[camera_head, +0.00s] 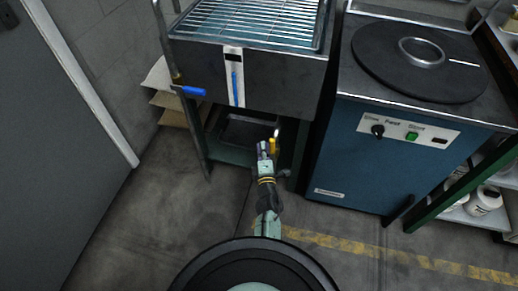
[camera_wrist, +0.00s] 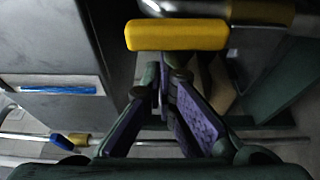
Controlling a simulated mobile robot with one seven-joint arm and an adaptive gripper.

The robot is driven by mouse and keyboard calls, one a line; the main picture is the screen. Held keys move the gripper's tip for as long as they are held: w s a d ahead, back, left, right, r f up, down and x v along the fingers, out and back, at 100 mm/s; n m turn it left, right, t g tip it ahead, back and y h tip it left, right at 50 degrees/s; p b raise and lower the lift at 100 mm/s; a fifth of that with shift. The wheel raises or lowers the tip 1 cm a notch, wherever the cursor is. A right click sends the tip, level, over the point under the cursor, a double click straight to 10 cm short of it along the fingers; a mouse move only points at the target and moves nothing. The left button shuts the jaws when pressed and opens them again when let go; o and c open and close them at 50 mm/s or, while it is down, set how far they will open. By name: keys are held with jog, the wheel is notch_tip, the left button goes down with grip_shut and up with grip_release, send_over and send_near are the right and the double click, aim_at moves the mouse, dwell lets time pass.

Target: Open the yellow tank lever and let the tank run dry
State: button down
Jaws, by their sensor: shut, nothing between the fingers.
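The yellow tank lever (camera_head: 273,146) hangs below the steel tank (camera_head: 285,88). In the wrist view the lever (camera_wrist: 177,36) lies across the picture, just beyond my fingertips. Its metal valve body shows behind it. My gripper (camera_head: 264,150) is below the tank front, right by the lever. In the wrist view my gripper (camera_wrist: 165,70) has its fingertips together and holds nothing. I cannot tell whether they touch the lever. The tank's white gauge strip (camera_head: 232,62) shows a tall blue column. No running water is visible.
A blue-handled lever (camera_head: 190,90) sits on a pipe left of the tank. A wire rack (camera_head: 250,20) covers the tank top. A dark basin (camera_head: 245,132) lies underneath, within the green stand. A blue machine (camera_head: 365,165) stands close on the right. Floor in front is clear.

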jog(key=shift+s+d+m, duration=0.1)
jog(key=shift+d+m, duration=0.2)
jog(key=shift+m, duration=0.1)
jog(key=shift+d+r, duration=0.1)
jog(key=shift+d, duration=0.05)
dwell(0.4)
